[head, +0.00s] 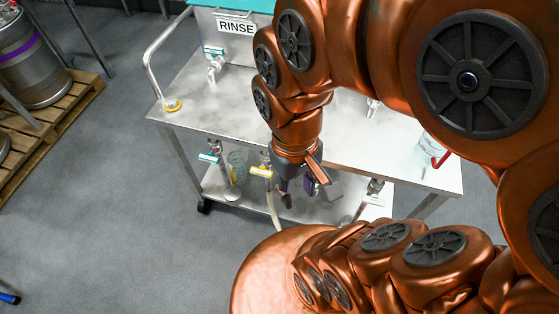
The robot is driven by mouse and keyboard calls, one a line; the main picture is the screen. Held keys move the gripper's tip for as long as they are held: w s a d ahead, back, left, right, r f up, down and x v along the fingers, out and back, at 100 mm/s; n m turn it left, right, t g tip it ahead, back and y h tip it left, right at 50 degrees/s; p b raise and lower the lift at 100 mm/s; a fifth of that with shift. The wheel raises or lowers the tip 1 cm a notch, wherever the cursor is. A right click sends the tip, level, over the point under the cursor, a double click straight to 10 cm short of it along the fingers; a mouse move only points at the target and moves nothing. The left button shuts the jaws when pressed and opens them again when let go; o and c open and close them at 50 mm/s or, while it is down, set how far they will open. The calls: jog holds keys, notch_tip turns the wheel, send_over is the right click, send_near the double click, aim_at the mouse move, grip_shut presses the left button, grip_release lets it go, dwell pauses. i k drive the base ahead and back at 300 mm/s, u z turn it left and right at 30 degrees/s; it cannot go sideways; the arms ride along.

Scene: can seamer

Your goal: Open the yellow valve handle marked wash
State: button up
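The yellow valve handle (261,171) is on a small valve below the front edge of the steel table, with a pale hose hanging beneath it. Its marking is too small to read. It lies roughly level across the valve as seen here. My gripper (301,190) points down in front of the table, just right of the yellow handle in the picture and apart from it. Its fingers look spread, with nothing seen between them. My gripper and arm hide part of the table front right of the handle.
A teal-handled valve (209,157) is left of the yellow one. A tank with a RINSE sign (237,27) and its own teal tap stand on the steel table (190,105). A bent rail rises at the table's left end. A keg (32,60) stands on a pallet; floor between is clear.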

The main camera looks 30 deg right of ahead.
aim_at(261, 171)
jog(key=z, duration=0.65)
jog(key=i, duration=0.1)
jog(key=z, duration=0.05)
jog(key=k, duration=1.05)
jog(key=u, duration=2.05)
